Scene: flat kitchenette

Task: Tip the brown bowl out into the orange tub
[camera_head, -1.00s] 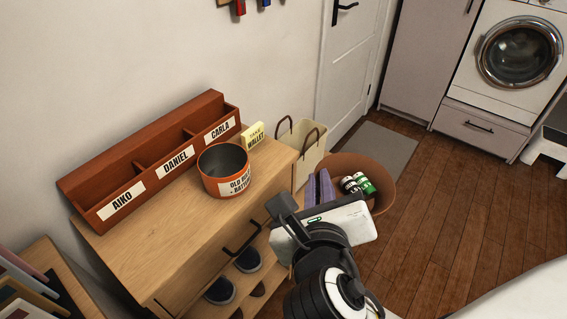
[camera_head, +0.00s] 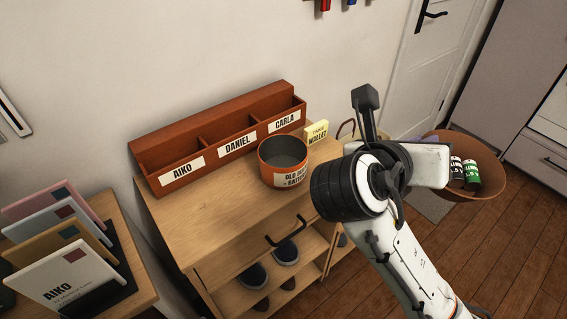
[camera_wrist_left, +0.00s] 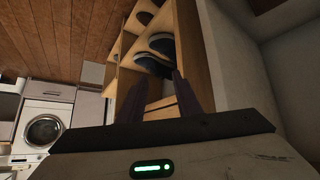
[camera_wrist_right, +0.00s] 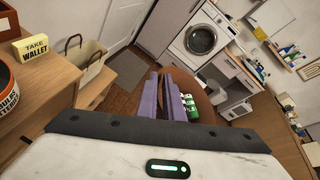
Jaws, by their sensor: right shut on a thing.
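The brown bowl (camera_head: 488,196) is at the right of the head view, roughly upright, with green-and-white and black-and-white cylinders (camera_head: 464,172) in it, likely batteries. My right gripper (camera_wrist_right: 166,98) is shut on the bowl's rim; its purple fingers and the bowl (camera_wrist_right: 207,100) show in the right wrist view. The orange tub (camera_head: 270,172) stands on the wooden cabinet, left of my right arm. Its label is partly readable, and its visible inside looks empty. My left gripper (camera_wrist_left: 158,98) is open and empty in the left wrist view, out of the head view.
Behind the tub is a red-brown organizer (camera_head: 205,145) labelled AIKO, DANIEL and CARLA. A yellow TAKE WALLET note (camera_head: 316,132) stands beside the tub. The cabinet top (camera_head: 225,205) is bare in front. Envelopes (camera_head: 70,265) stand on the left table; shoes (camera_head: 285,252) sit below.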

